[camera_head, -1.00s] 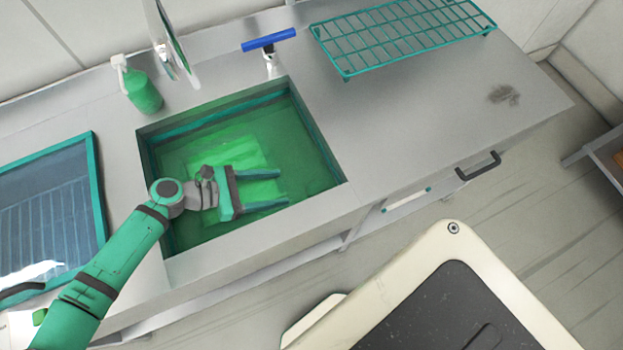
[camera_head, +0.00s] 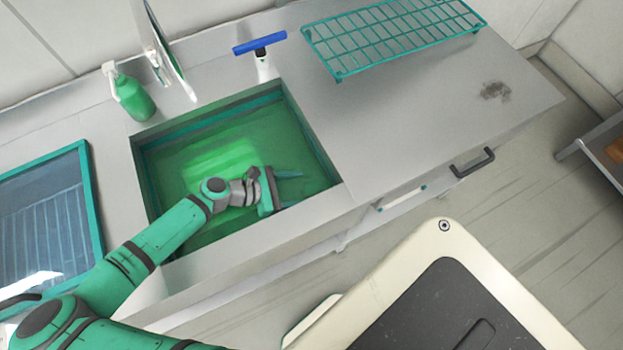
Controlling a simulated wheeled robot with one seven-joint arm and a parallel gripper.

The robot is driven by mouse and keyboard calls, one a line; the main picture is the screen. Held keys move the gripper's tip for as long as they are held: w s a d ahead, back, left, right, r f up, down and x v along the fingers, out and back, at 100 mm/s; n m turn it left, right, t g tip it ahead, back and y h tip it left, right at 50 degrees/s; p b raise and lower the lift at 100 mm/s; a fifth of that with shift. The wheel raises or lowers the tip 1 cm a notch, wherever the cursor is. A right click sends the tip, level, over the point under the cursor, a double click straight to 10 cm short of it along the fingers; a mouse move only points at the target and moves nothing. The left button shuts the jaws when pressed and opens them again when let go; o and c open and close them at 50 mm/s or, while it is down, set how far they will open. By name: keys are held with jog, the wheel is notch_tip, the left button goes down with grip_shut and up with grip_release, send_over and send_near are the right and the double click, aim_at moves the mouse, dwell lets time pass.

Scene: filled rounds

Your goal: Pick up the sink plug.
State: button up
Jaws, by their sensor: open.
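The sink (camera_head: 165,140) is a square basin with green liquid or a green floor, set in the grey counter. My gripper (camera_head: 300,189) is over or inside the right part of the sink, its two fingers apart and pointing right. I see nothing between the fingers. I cannot make out the sink plug; it may be hidden under the green surface or behind my gripper. A lighter green patch (camera_head: 215,160) shows on the sink's surface to the left of my gripper.
A green bottle (camera_head: 135,100) stands behind the sink, beside a tall faucet (camera_head: 168,50). A teal wire rack (camera_head: 395,38) lies on the right counter. The sink walls surround my gripper.

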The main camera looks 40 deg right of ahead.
jog(key=shift+x, duration=1)
jog(key=c, duration=1.2)
jog(key=shift+f, duration=0.1)
jog(key=shift+c, duration=1)
jog(key=shift+a, duration=0.1)
